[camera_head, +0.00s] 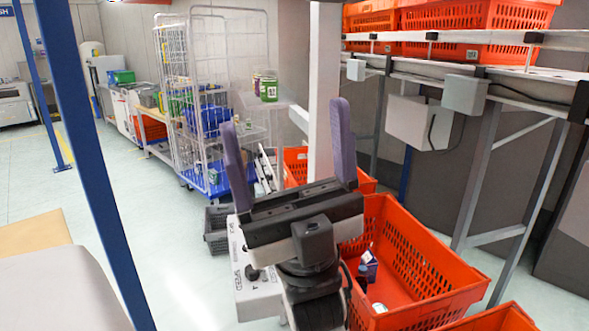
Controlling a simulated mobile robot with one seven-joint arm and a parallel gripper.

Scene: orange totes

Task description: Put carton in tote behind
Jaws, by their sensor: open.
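My gripper (285,122) is open, with its two purple fingers spread wide and pointing up, and nothing shows between them. A large orange tote (432,262) stands on the floor at right, partly behind my wrist. A small dark blue carton (370,262) appears to lie in it, near its left side. A small whitish item (379,307) lies on the same tote's floor. Another orange tote (296,160) stands farther back, behind the near one. My gripper and a white post hide much of it, and its contents cannot be seen.
A metal rack (484,160) carries orange crates (470,14) at upper right. A white post (323,90) rises behind my gripper. A wire cage trolley (190,100) and a grey crate (216,222) stand left of it. A blue post (90,160) stands at left. Floor between is clear.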

